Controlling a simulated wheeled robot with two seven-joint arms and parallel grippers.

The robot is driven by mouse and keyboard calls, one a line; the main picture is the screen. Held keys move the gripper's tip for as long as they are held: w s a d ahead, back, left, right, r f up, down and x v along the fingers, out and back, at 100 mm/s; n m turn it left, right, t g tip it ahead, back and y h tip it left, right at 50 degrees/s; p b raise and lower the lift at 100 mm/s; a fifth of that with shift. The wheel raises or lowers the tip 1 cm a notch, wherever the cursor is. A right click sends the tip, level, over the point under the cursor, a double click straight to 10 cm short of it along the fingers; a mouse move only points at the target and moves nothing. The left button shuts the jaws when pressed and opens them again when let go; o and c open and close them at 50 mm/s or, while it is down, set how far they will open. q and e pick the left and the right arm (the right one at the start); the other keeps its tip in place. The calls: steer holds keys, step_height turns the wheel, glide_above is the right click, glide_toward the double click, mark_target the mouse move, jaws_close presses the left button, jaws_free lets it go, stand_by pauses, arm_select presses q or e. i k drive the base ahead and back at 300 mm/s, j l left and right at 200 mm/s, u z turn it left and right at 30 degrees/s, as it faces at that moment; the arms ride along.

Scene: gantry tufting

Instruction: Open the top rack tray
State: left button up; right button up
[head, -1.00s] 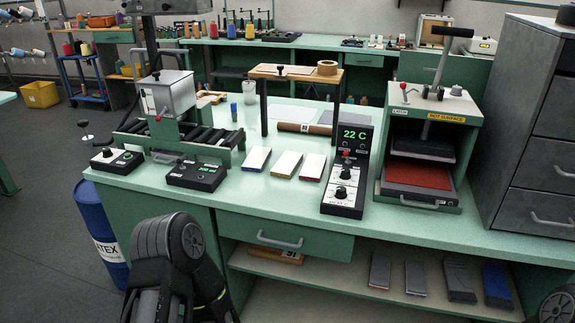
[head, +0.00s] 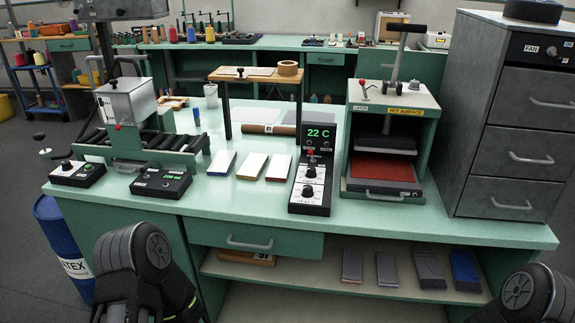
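A grey metal rack (head: 468,120) stands at the right end of the green bench. It has three closed tray fronts, each with a bar handle. The top tray (head: 535,84) has its handle (head: 552,103) near the right edge of the head view, below a black panel (head: 541,49) labelled FAN with a knob. The middle tray (head: 522,138) and bottom tray (head: 508,188) are below it. Only dark arm parts of mine show at the lower left and lower right. Neither gripper is in view, and both arm parts are well below the rack's trays.
A press (head: 400,118) marked HOT SURFACE stands just left of the rack. A controller (head: 316,165) reading 22 C and a small wooden-topped stand (head: 243,79) are further left. The bench's front edge and open lower shelf (head: 330,268) lie before me.

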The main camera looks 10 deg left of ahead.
mark_target(523, 97)
steer(key=l+u, duration=0.15)
steer(key=l, duration=0.9)
steer(key=l+u, duration=0.15)
steer(key=l, duration=0.95)
steer(key=l+u, duration=0.2)
steer(key=l, duration=0.85)
